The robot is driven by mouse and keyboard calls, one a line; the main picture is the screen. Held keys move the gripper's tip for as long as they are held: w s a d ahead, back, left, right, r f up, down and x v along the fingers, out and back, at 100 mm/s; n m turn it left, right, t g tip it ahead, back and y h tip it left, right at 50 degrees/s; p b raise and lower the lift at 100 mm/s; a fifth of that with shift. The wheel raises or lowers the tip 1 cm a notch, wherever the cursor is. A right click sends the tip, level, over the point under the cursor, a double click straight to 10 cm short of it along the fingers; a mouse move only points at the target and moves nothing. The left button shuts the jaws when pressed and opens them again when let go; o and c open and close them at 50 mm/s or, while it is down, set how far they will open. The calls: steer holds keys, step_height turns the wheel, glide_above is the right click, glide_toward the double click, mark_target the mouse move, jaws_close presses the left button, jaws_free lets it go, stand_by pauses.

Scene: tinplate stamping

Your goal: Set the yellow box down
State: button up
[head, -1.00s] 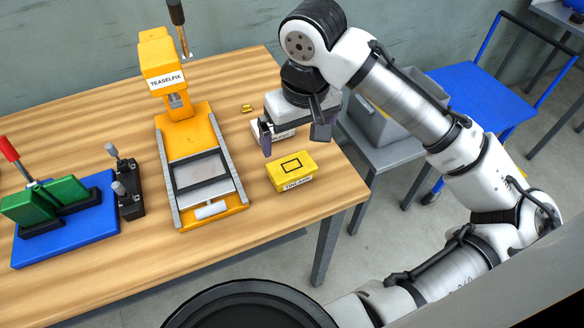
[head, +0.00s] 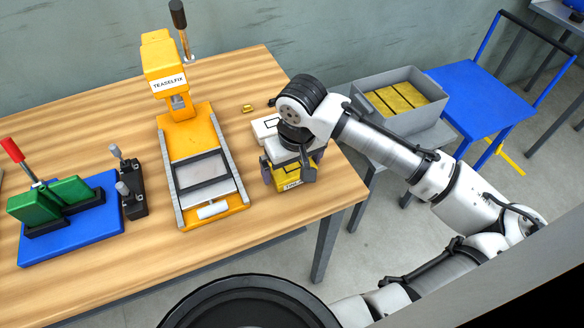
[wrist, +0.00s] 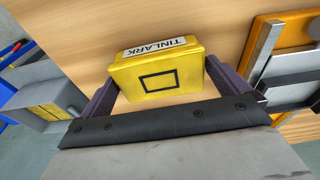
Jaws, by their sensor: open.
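The yellow box (head: 287,178) stands on the wooden table near its right front corner. In the wrist view the yellow box (wrist: 158,72) shows a black rectangle outline on top and a TINLARK label on its side. My gripper (head: 287,174) is over the box, pointing down. In the wrist view my gripper (wrist: 166,84) has one dark finger on each side of the box. The jaws are open; whether a finger touches the box I cannot tell. My gripper hides part of the box in the head view.
A white box (head: 264,128) stands just behind the yellow box. The orange TEASELFIX press (head: 185,135) is to the left, with a blue-based green fixture (head: 70,240) farther left. A grey bin (head: 428,118) with yellow boxes stands at right. Table front is clear.

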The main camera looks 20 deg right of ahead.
steer(key=c, duration=0.8)
